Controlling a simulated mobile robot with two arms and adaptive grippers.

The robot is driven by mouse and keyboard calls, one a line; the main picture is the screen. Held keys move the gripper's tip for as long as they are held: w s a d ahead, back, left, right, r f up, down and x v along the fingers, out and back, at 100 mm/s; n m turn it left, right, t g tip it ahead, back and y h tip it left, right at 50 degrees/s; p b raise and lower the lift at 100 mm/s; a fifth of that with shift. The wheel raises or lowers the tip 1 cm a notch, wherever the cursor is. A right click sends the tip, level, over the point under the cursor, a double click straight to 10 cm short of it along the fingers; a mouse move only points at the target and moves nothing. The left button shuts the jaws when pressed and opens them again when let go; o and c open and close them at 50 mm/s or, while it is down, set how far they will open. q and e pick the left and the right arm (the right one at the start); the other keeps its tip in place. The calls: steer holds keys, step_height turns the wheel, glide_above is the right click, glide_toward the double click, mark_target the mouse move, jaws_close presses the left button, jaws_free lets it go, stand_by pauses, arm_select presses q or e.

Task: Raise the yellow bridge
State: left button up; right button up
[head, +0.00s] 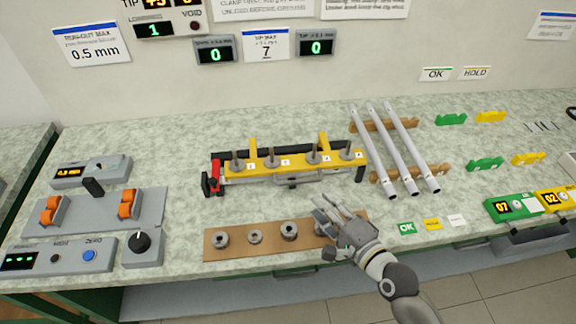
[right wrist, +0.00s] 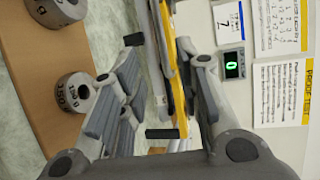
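The yellow bridge (head: 268,164) is a long bar with upright yellow posts. It lies across a black-framed fixture (head: 292,182) in the middle of the bench, with several grey pegged weights along it. In the right wrist view the yellow bridge (right wrist: 176,85) shows as a yellow strip beyond my fingers. My right gripper (head: 326,206) is in front of the bridge, apart from it, above the right end of the wooden weight board. In the right wrist view its fingers (right wrist: 158,50) stand apart with nothing between them. My left gripper is not in view.
A wooden board (head: 240,247) with several round weights lies at the front. A red clamp (head: 215,175) stands at the fixture's left end. Three silver rods (head: 395,148) rest on wooden supports at the right. Grey control boxes (head: 92,210) fill the left side.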

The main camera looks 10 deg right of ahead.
mark_target(300, 182)
steer(key=shift+x, duration=1.05)
steer(key=x, duration=0.4)
steer(key=shift+w+r+p, duration=0.15)
steer(key=shift+p, duration=0.2)
steer(key=x, duration=0.4)
steer(key=shift+w+a+f, duration=0.2)
steer(key=shift+w+a, duration=0.05)
steer(key=shift+w, duration=0.2)
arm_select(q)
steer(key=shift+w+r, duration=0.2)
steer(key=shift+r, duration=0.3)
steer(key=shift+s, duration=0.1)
arm_select(e)
steer(key=shift+c, duration=0.3)
jaws_close()
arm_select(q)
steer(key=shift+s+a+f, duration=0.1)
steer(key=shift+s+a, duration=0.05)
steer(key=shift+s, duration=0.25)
arm_select(e)
steer(key=shift+f, duration=0.15)
steer(key=shift+a, duration=0.1)
